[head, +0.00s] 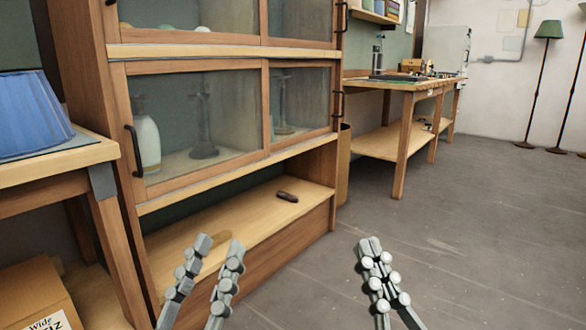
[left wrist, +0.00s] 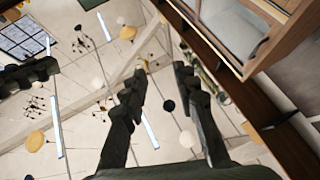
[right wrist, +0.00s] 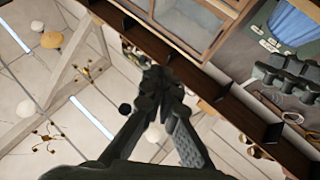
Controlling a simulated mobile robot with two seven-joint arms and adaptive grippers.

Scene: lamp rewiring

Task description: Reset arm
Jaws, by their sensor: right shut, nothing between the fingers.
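My left gripper (head: 217,246) is at the bottom centre-left of the head view, in front of the cabinet's low open shelf. Its two fingers stand apart with nothing between them. In the left wrist view its fingers (left wrist: 160,75) also show a gap, with the ceiling behind. My right gripper (head: 368,246) is right of it in the head view, above the grey floor. Its fingers meet and hold nothing. In the right wrist view its fingertips (right wrist: 160,78) are together. Both grippers point upward.
A wooden cabinet (head: 218,51) with glass doors stands ahead; a small dark object (head: 287,197) lies on its low shelf. A table with a blue lampshade (head: 32,114) is at left, a cardboard box (head: 36,296) below. A workbench (head: 403,85) and floor lamps (head: 548,30) stand behind. Floor at right is clear.

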